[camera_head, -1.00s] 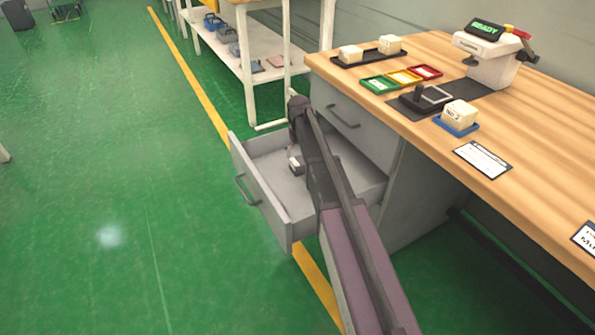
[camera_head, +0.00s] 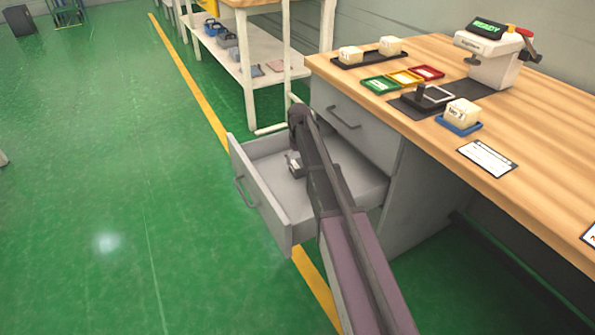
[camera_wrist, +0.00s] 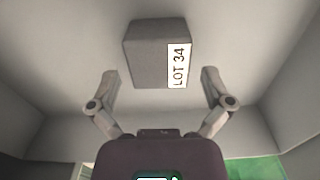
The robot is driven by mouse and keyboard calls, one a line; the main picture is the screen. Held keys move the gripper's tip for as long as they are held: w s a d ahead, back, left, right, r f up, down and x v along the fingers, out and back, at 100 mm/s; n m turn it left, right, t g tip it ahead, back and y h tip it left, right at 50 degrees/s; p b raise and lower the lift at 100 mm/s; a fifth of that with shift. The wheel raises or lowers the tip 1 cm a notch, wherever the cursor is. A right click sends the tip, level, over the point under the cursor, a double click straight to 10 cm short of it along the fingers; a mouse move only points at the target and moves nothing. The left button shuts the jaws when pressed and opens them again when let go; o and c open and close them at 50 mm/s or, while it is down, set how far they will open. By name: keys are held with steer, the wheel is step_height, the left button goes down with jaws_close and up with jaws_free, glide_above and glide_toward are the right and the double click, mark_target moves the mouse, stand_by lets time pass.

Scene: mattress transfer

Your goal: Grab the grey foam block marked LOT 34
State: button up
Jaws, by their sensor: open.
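The grey foam block (camera_wrist: 147,52) lies on the floor of the open drawer (camera_head: 262,213). Its white label reading LOT 34 is at its right side in the wrist view. My gripper (camera_wrist: 157,84) is open and empty, with one finger to the left and one to the right of the block's near end. The fingertips appear apart from the block.
The drawer's walls surround the gripper. A wooden workbench (camera_head: 540,120) stands to the right, with a blue tray (camera_head: 452,127) holding a pale block, coloured trays and a device (camera_head: 487,68). A shelf (camera_head: 262,80) stands behind.

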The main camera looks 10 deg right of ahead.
mark_target(299, 163)
steer(key=shift+f+b, duration=1.8)
steer(key=shift+f, duration=0.3)
steer(key=c, duration=0.8)
